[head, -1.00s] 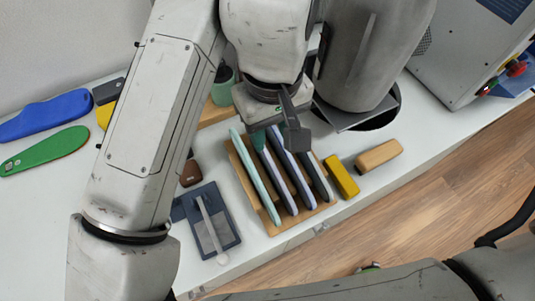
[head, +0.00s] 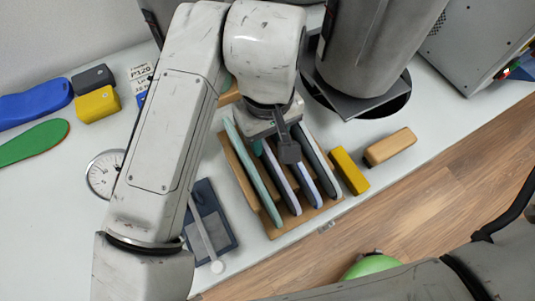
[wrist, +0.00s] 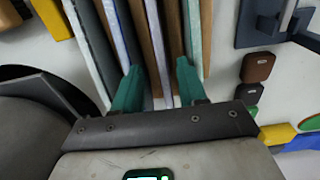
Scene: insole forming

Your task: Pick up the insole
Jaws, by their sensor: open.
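Several insoles stand on edge in a wooden rack (head: 291,228). In the head view a teal insole (head: 258,178) is leftmost, with grey-and-lavender ones (head: 306,184) to its right. My gripper (wrist: 158,72) is open over the rack, its green fingers pointing down into the row. In the wrist view, a lavender-edged insole (wrist: 154,30) runs between the two fingertips, and the teal insole (wrist: 192,25) is by the right finger. Whether the fingers touch any insole cannot be told. In the head view my wrist hides the far end of the rack and most of the fingers.
A yellow block (head: 349,171) and a tan block (head: 390,146) lie right of the rack. A dark blue fixture with a light lever (head: 209,222) is left of it. A dial gauge (head: 103,174) and blue (head: 38,103) and green (head: 30,142) insole shapes lie further left.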

